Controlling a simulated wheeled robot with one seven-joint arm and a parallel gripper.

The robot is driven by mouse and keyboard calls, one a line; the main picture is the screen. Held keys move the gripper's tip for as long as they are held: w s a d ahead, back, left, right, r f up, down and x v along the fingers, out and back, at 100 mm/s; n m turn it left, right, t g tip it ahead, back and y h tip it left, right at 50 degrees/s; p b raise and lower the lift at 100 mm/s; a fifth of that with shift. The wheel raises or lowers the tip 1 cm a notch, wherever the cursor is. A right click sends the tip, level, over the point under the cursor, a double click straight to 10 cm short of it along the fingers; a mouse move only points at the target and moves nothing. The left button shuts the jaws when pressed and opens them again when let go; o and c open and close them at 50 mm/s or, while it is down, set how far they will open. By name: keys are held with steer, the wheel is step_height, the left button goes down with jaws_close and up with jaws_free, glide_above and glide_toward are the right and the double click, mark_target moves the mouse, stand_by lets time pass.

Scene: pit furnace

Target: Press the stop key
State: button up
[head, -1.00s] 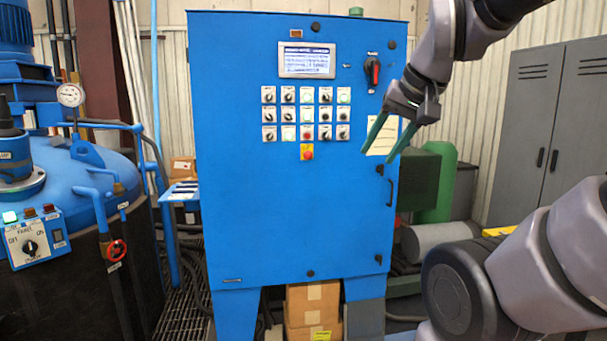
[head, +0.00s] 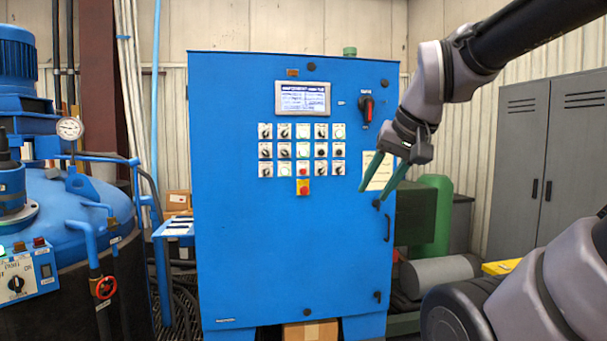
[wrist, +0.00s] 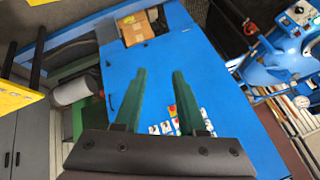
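The blue control cabinet (head: 260,250) stands in the middle of the head view. Its panel holds rows of knobs and lit keys, and a screen (head: 302,98) above them. A red key (head: 303,171) sits in the bottom row; a larger red button on a yellow plate (head: 303,187) is just below it. Which one is the stop key cannot be read. My gripper (head: 376,190), with green fingers, is open and empty, to the right of the keys and in front of the cabinet's right side. The wrist view also shows the parted fingers (wrist: 157,85).
A red-black rotary switch (head: 366,108) and a door handle (head: 387,228) are on the cabinet's right side. A blue vessel (head: 75,215) with pipes stands left. Grey lockers (head: 545,160) and a green tank (head: 435,215) are at right. The space before the keys looks clear.

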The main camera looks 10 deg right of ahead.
jaws_close()
stand_by(1.5)
